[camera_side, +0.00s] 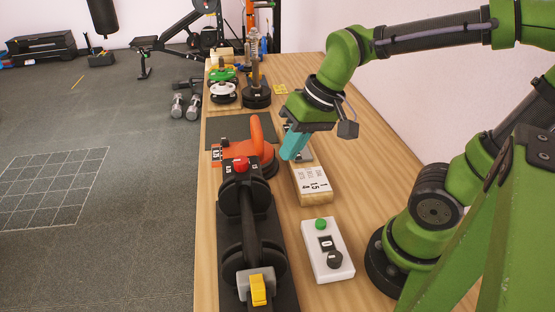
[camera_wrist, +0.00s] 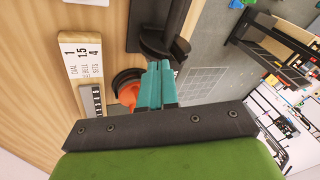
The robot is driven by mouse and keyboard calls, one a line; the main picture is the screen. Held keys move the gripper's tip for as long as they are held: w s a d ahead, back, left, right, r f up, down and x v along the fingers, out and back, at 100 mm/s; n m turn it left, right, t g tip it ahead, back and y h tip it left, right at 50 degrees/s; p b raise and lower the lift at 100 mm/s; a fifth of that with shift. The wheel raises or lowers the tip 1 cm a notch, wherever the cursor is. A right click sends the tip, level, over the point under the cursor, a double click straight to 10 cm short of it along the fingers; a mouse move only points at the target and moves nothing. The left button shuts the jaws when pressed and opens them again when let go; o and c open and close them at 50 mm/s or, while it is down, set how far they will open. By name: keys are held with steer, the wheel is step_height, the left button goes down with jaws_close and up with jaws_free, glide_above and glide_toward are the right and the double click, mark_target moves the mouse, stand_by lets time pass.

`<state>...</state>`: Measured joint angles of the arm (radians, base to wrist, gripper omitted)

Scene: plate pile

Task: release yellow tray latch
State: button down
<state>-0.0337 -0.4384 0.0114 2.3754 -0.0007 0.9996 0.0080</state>
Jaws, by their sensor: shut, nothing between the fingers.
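The yellow latch (camera_side: 258,290) sits on a grey block at the near end of a long black tray (camera_side: 232,233) in the side view. A black dumbbell (camera_side: 250,222) lies along this tray. A red knob (camera_side: 240,164) shows at the tray's far end. My gripper (camera_side: 290,155), with teal fingers, is shut and empty. It hangs above the table near the orange plate, well beyond the latch. The teal fingers (camera_wrist: 160,68) also show in the wrist view, pressed together. I cannot make out the yellow latch in the wrist view.
An orange plate with an upright handle (camera_side: 257,135) stands left of my gripper. A wooden block with a white label (camera_side: 312,184) and a white control box (camera_side: 327,250) stand right of the tray. Plate stands (camera_side: 223,88) are at the far end.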

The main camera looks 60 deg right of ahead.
mark_target(259, 285)
steer(key=w+a+f+m+g+y, duration=0.1)
steer(key=a+m+g+y, duration=0.3)
steer(key=a+g, duration=0.6)
steer(key=shift+w+a+f+m+g, duration=0.15)
steer(key=shift+w+a+m+g, duration=0.2)
steer(key=shift+w, duration=0.35)
steer(key=x, duration=1)
steer(key=shift+s+a, duration=0.1)
steer(key=shift+s, duration=0.05)
steer(key=shift+s+a, duration=0.85)
steer(key=shift+a, duration=0.05)
steer(key=shift+s+a, duration=0.45)
steer(key=shift+a, duration=0.05)
